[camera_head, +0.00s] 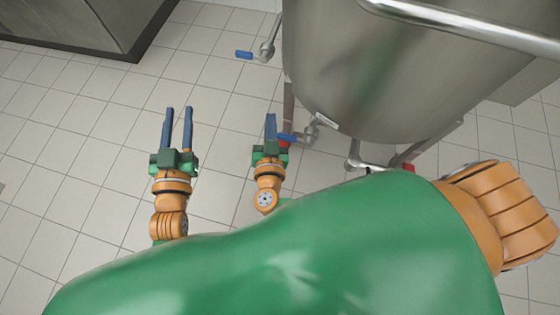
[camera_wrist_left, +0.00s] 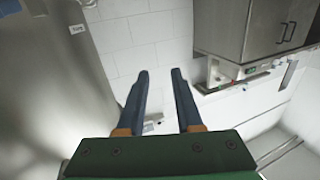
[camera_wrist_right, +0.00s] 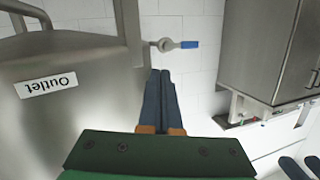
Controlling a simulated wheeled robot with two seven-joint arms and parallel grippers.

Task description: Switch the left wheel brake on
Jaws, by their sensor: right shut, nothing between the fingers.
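The steel tank (camera_head: 400,70) of the filler stands at the upper right in the head view. Another red part (camera_head: 400,162) shows under the tank further right.
A second blue-handled valve (camera_head: 244,55) sticks out left of the tank; it also shows in the right wrist view (camera_wrist_right: 188,44). An "Outlet" label (camera_wrist_right: 46,85) is on the tank. A steel cabinet (camera_head: 80,25) stands at the upper left. The tiled floor between is clear.

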